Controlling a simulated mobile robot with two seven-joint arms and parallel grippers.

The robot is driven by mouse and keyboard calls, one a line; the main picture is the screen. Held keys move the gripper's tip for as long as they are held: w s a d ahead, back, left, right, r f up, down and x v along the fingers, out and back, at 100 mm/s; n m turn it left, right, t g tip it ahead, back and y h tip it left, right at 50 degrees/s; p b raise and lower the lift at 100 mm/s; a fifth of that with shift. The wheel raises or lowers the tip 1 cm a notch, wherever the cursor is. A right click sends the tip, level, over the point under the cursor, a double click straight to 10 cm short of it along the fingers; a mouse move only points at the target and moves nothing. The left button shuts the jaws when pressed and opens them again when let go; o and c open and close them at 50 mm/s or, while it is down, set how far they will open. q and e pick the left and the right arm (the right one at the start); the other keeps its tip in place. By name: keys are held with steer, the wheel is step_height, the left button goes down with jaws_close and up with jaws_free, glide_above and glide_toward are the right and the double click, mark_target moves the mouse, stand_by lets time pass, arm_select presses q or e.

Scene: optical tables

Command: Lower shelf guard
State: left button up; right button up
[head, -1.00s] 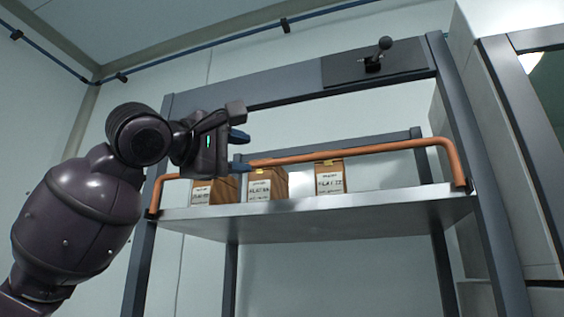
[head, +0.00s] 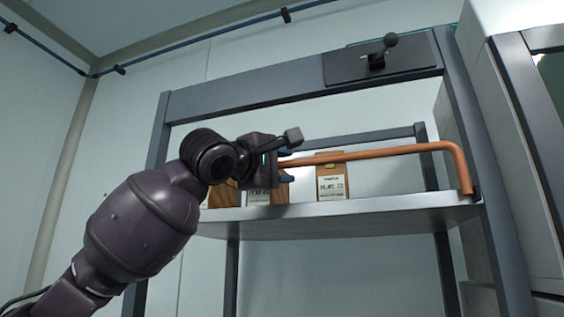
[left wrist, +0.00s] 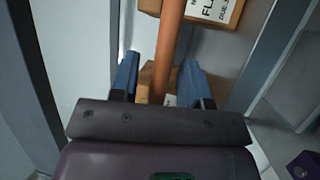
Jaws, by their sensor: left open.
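The shelf guard (head: 385,153) is an orange-brown rail along the front of the shelf (head: 345,212), raised above its surface. Its right end bends down to the shelf's right corner; its left part is hidden behind my left arm. My left gripper (head: 287,166) is open at the rail, left of its middle. In the left wrist view, the guard (left wrist: 170,40) runs between the two blue fingers of the left gripper (left wrist: 160,80), with gaps on both sides. My right gripper is not in view.
Labelled brown boxes stand on the shelf behind the guard; the right one (head: 332,185) shows best, another (head: 258,197) is partly covered by my gripper. A dark panel with a ball-topped lever (head: 377,58) is on the upper crossbar. A grey post (head: 500,190) bounds the right side.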

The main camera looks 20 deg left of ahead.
arm_select(q)
steer(key=shift+c, duration=0.2)
jaws_close()
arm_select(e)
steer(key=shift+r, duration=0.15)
arm_select(q)
steer(key=shift+s, duration=0.1)
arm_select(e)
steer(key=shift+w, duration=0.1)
